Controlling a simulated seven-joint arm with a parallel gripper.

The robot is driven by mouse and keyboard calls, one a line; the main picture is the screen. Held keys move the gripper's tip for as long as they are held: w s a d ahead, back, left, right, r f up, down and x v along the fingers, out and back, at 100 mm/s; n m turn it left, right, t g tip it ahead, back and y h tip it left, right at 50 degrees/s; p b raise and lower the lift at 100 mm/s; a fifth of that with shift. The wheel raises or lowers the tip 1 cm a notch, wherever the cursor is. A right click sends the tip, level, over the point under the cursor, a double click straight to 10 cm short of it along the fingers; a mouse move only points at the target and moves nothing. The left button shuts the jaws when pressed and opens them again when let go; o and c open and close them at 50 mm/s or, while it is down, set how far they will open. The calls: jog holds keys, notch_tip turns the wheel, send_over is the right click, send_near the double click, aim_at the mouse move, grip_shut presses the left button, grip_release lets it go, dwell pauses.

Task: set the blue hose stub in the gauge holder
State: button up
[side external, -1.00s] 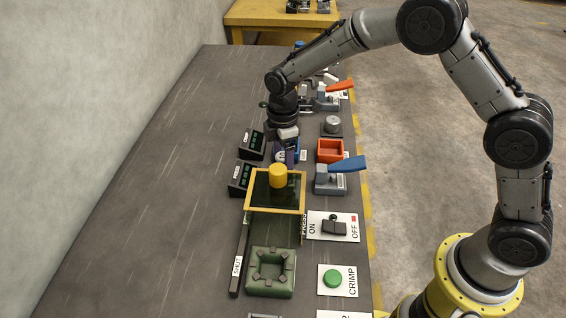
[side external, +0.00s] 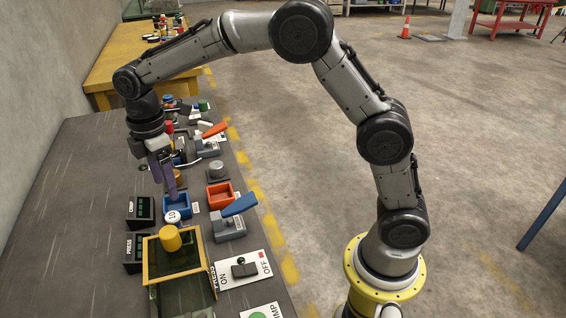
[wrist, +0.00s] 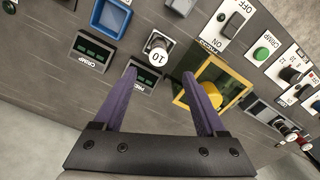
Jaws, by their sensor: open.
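My gripper (wrist: 159,76) is open, with two purple fingers and nothing between them. In the side external view, the gripper (side external: 165,180) hangs near the blue open box (side external: 177,206). A white-topped cylinder marked 10 (wrist: 158,46) stands just beyond the fingertips in the wrist view. It also shows in the side view (side external: 173,217), in front of the blue box. I cannot tell any blue hose stub for sure, nor which thing is the gauge holder. The box shows at the top of the wrist view (wrist: 111,18).
The yellow-framed press (side external: 180,262) with a yellow knob stands near the gripper. Black CRIMP (side external: 140,210) and PRESS displays stand left. An orange box (side external: 219,195) and a blue-handled clamp (side external: 232,219) lie right. The bench's left side (side external: 70,200) is clear.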

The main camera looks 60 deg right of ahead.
jog(key=s+d+r+m+t, duration=0.2)
jog(key=s+d+r+m, duration=0.3)
jog(key=s, duration=0.5)
jog(key=s+d+r+m+t, duration=0.2)
jog(key=s+d+r+m, duration=0.25)
jog(key=s, duration=0.65)
jog(key=s+d+f+m+t, duration=0.1)
jog(key=s+m, duration=0.3)
jog(key=s, duration=0.4)
jog(key=shift+s+d+f, duration=0.2)
jog(key=shift+s+f, duration=0.2)
jog(key=shift+f, duration=0.3)
